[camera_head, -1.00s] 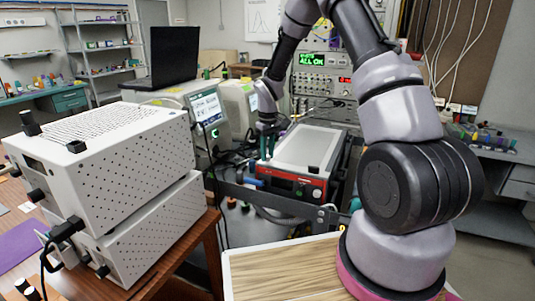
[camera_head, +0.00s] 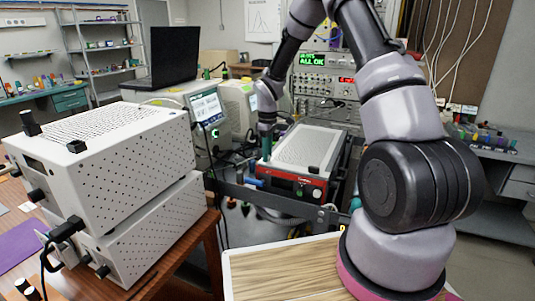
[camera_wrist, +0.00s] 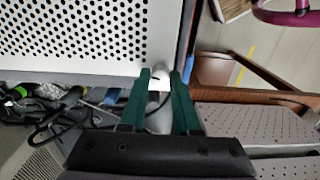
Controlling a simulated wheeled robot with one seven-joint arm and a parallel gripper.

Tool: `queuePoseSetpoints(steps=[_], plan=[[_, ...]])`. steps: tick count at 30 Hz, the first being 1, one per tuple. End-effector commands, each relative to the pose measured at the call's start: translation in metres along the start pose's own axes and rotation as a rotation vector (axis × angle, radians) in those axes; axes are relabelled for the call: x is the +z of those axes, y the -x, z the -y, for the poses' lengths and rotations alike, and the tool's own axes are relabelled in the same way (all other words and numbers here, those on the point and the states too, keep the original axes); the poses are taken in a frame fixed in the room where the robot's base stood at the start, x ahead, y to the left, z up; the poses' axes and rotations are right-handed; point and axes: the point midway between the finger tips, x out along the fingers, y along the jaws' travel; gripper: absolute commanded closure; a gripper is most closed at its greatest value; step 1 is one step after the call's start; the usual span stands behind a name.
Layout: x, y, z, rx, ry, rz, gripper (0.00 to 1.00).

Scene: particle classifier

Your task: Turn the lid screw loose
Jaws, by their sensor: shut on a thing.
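The red-fronted instrument (camera_head: 300,184) stands on the rack in the head view, with a light perforated lid (camera_head: 303,146) on top. The lid (camera_wrist: 75,35) fills the upper left of the wrist view. My gripper (camera_head: 265,154) points down at the lid's left side. In the wrist view my gripper's green fingers (camera_wrist: 161,76) are shut on a small, pale lid screw at the lid's edge.
Two stacked white perforated boxes (camera_head: 110,155) stand on the wooden table at left. A laptop (camera_head: 174,55) and a display unit (camera_head: 207,108) stand behind. Cables (camera_wrist: 60,115) run beside the instrument. A dark rack rail (camera_head: 270,200) crosses in front of it.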

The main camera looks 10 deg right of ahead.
Motion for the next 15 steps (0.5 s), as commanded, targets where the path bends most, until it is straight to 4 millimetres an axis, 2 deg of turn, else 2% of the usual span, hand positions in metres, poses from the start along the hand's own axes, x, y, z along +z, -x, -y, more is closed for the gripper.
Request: queuePoseSetpoints(steps=[6, 7, 9, 15], plan=[[0.0000, 0.0003, -0.0006, 0.001, -0.001, -0.001, 1.00], [-0.0001, 0.0003, -0.0006, 0.001, -0.001, -0.001, 0.66], [0.0000, 0.0003, -0.0005, 0.001, -0.001, -0.001, 0.39], [0.0000, 0.0002, -0.0003, 0.001, -0.002, 0.000, 0.39]])
